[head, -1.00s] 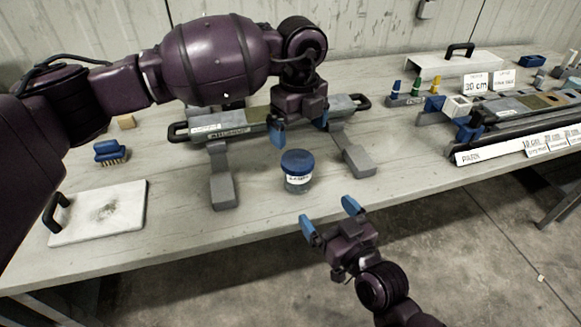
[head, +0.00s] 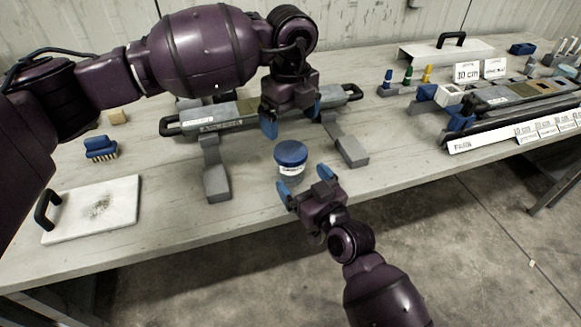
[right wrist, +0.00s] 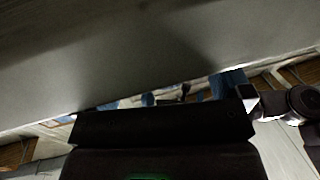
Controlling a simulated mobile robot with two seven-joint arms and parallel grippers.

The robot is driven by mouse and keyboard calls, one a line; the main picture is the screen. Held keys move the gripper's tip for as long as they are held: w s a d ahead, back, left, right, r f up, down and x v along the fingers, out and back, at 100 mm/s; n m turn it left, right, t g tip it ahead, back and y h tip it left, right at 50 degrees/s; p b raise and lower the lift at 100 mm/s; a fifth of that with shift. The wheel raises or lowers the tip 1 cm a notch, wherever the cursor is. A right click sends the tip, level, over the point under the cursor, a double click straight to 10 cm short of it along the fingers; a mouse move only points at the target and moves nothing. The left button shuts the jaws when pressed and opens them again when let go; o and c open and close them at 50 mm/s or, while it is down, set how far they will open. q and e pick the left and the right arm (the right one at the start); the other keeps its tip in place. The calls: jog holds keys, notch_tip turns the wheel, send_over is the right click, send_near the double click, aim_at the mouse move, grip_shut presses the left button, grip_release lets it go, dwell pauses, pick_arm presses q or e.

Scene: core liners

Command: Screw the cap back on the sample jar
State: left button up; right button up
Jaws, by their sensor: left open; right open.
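The sample jar (head: 290,172) is a clear jar with a white label, upright on the table near its front edge. A blue cap (head: 291,151) sits on top of it; I cannot tell how tightly. My left gripper (head: 292,117) is open, just behind and above the jar, fingers pointing down, apart from the cap. My right gripper (head: 305,181) is open in front of the jar, its blue fingers pointing at the jar's lower part. Whether they touch the jar is unclear. The right wrist view is dark and mostly filled by a grey surface; the jar is not clear there.
A long metal core holder (head: 228,116) on grey feet lies behind the jar. A blue brush (head: 101,148) and a white board with a handle (head: 92,212) are at left. Colored markers (head: 408,76) and a core tray (head: 515,97) with labels are at right.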

aim_at(291, 150)
jog(key=shift+x, duration=1.9)
jog(key=c, duration=1.6)
pick_arm(q)
jog(key=shift+s+f, duration=0.1)
jog(key=shift+f, duration=0.05)
pick_arm(e)
jog(key=shift+c, duration=0.9)
pick_arm(q)
jog(key=n, duration=0.3)
jog(key=shift+d+n, duration=0.1)
jog(key=shift+n, duration=0.3)
pick_arm(e)
grip_shut()
pick_arm(q)
jog(key=n, duration=0.5)
jog(key=shift+r, duration=0.2)
jog(key=shift+f, duration=0.1)
jog(key=shift+f, duration=3.95)
